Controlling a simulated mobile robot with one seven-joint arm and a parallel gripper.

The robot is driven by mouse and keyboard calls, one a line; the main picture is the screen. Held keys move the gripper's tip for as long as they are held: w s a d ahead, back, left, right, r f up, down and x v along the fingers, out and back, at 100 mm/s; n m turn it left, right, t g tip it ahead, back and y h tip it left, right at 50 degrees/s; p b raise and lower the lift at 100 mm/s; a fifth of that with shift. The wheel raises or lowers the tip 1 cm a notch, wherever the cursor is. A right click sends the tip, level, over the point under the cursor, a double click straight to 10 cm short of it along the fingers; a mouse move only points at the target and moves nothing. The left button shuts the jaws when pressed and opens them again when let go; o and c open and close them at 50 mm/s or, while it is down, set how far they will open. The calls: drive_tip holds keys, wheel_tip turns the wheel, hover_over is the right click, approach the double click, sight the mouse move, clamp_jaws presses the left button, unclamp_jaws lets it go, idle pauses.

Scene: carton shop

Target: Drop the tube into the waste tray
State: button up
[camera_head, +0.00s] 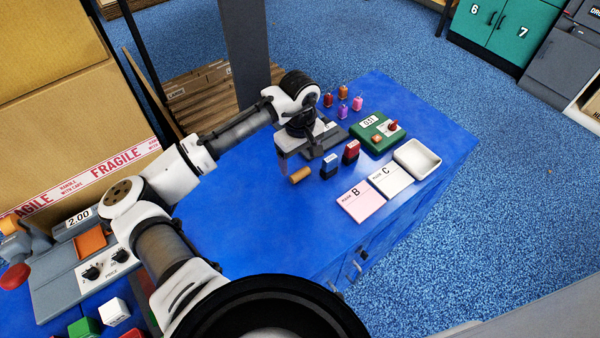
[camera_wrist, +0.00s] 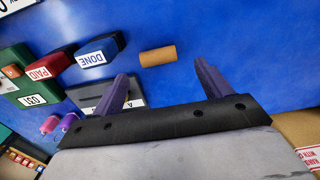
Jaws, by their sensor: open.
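A short brown cardboard tube (camera_head: 300,174) lies on its side on the blue worktop (camera_head: 262,225). It also shows in the wrist view (camera_wrist: 157,56), ahead of my gripper and between the lines of its two fingers. My gripper (camera_head: 297,168) is open and empty, pointing down above the worktop close to the tube. In the wrist view my gripper's two purple-grey fingers (camera_wrist: 162,82) stand apart with nothing between them. A white, empty, shallow tray (camera_head: 417,160) stands at the right edge of the worktop; it carries no label that I can read.
A dark blue DONE stamp (camera_wrist: 98,50) and a red PAID stamp (camera_wrist: 48,68) stand beside the tube. A green device (camera_head: 377,134), a pink B card (camera_head: 361,200) and a white C card (camera_head: 390,180) lie near the tray. Small coloured tags (camera_head: 343,93) lie behind.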

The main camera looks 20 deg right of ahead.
sight(300, 172)
drive_tip(key=shift+w+d+f+p, duration=0.1)
drive_tip(key=shift+f+p, duration=0.6)
drive_tip(key=shift+f, duration=1.9)
drive_tip(key=c, duration=1.1)
drive_tip(key=shift+r, duration=0.15)
wheel_tip(300, 172, up, 20)
drive_tip(key=b, duration=0.2)
drive_tip(key=shift+b, duration=0.3)
